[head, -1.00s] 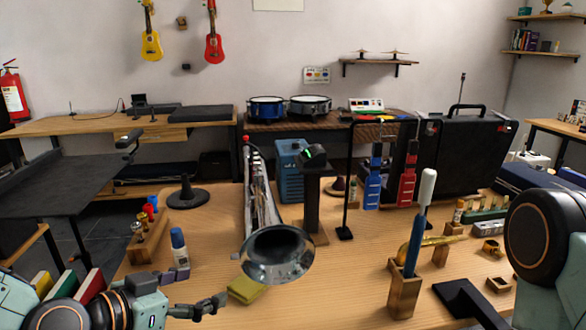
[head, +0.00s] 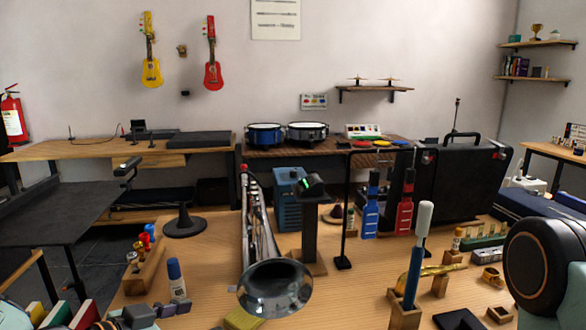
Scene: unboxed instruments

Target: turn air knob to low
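No knob marked air can be made out in the head view. A blue louvred box (head: 289,187) stands on the near table, partly behind a black post (head: 313,230). The post carries a small dark device with a green light (head: 311,183) on top. Which of these, if either, bears the air knob cannot be told at this size.
A wooden holder (head: 404,312) with a white-and-blue tool, a glue-like bottle (head: 176,280), and a thin black stand (head: 345,215) crowd the wooden table. A black case (head: 462,190) stands at the right.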

